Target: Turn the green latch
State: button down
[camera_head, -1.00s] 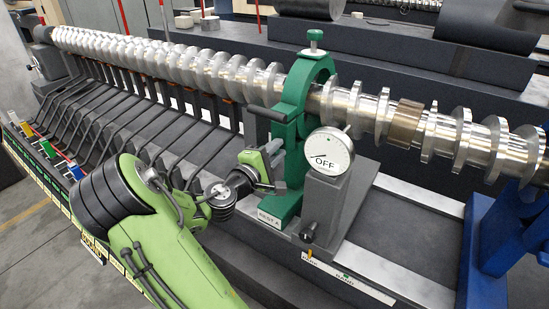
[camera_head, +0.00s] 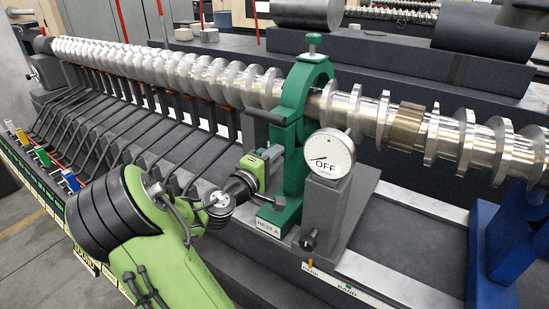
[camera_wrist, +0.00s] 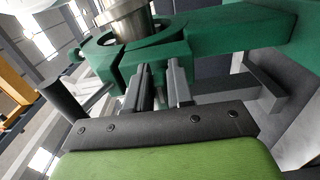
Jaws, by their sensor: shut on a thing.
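The green latch (camera_wrist: 160,57) is part of the green ring-shaped rest (camera_head: 292,115) around the silver screw shaft, labelled REST A. A dark handle bar (camera_head: 263,116) sticks out of the rest to the left, and it also shows in the wrist view (camera_wrist: 62,97). My gripper (camera_head: 274,156) is at the near left side of the rest, below the bar. In the wrist view, the two grey fingers (camera_wrist: 162,78) are close together at the green latch, shut on it. In the head view, the fingertips are too small to make out.
A white dial (camera_head: 329,153) marked OFF sits on a grey block right of the rest. A blue stand (camera_head: 505,245) holds the shaft at the right. Several bent dark bars (camera_head: 120,130) line the left. Concrete-like floor shows at lower left.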

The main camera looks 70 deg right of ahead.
jog(key=shift+f, duration=0.15)
jog(key=c, duration=1.1)
grip_release()
jog(key=shift+a, duration=0.1)
jog(key=a, duration=0.5)
jog(key=w+a, duration=0.1)
jog(key=a, duration=0.4)
jog(key=w+a, duration=0.1)
jog(key=a, duration=0.4)
jog(key=shift+w+a+b, duration=0.25)
jog(key=shift+b, duration=0.05)
